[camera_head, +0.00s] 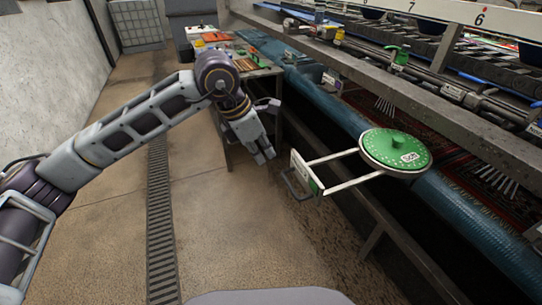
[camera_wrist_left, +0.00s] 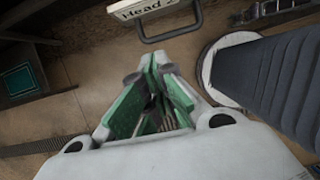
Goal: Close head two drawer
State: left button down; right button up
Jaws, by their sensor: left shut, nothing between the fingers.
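The head two drawer (camera_head: 343,183) sticks out from the machine on two pale rails. Its white front panel (camera_head: 305,172) has a dark wire handle (camera_head: 291,187) facing the aisle. My right gripper is out of view.
A long blue roll (camera_head: 455,215) and metal frame run along the right side. A bench (camera_head: 240,62) with tools stands behind my left gripper. A floor grate (camera_head: 160,220) runs along the aisle, which is clear in front of the drawer.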

aim_at(286, 178)
pick_arm(q)
jog(key=x, duration=0.3)
jog(key=d+x, duration=0.1)
jog(key=x, duration=0.2)
jog(key=p+x, duration=0.1)
jog(key=x, duration=0.3)
jog(key=shift+w+d+r, duration=0.2)
jog(key=shift+d+r, duration=0.1)
jog(key=shift+d, duration=0.05)
jog(key=shift+w+d+p, duration=0.3)
jog(key=shift+d, duration=0.6)
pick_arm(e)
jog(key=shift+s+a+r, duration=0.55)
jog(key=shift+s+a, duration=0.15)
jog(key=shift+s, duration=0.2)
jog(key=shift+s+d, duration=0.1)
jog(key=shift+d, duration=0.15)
